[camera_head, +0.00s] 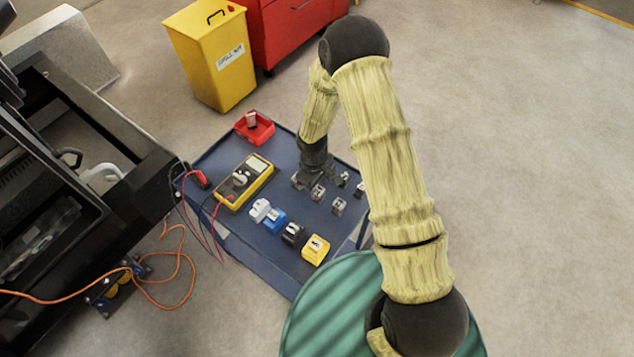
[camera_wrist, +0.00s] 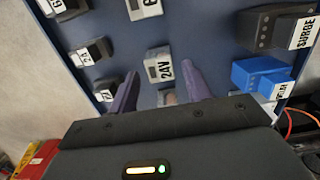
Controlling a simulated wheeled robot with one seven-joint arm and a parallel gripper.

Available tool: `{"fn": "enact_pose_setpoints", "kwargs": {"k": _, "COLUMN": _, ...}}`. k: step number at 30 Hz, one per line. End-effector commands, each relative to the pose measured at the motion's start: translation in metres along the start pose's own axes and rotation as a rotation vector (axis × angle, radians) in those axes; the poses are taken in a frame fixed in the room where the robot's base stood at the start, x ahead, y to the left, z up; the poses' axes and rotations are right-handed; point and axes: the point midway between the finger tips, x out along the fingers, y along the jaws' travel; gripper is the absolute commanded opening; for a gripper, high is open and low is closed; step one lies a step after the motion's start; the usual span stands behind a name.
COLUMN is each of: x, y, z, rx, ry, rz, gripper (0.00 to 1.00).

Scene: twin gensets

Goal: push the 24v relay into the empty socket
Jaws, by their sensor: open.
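In the head view my gripper (camera_head: 309,178) is low over the right part of the blue cart top, and the 24V block cannot be singled out there. I cannot make out an empty socket in either view.
The blue cart top (camera_head: 225,160) also holds several small grey blocks (camera_head: 338,207), a yellow multimeter (camera_head: 244,182), a red bin (camera_head: 254,128), and blue (camera_head: 273,219), black (camera_head: 292,234) and yellow (camera_head: 315,249) blocks. A green drum (camera_head: 325,310) stands in front; a yellow bin (camera_head: 212,60) stands behind.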

Motion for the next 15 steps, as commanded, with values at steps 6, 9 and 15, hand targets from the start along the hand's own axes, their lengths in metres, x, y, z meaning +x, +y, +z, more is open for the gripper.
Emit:
{"fn": "enact_pose_setpoints", "kwargs": {"k": 6, "x": 0.022, "y": 0.0, "z": 0.0, "rx": 0.0, "ry": 0.001, "rz": 0.0, "gripper": 0.49}}
{"fn": "enact_pose_setpoints", "kwargs": {"k": 9, "x": 0.025, "y": 0.0, "z": 0.0, "rx": -0.001, "ry": 0.001, "rz": 0.0, "gripper": 0.49}}
{"fn": "enact_pose_setpoints", "kwargs": {"k": 15, "x": 0.025, "y": 0.0, "z": 0.0, "rx": -0.001, "ry": 0.001, "rz": 0.0, "gripper": 0.49}}
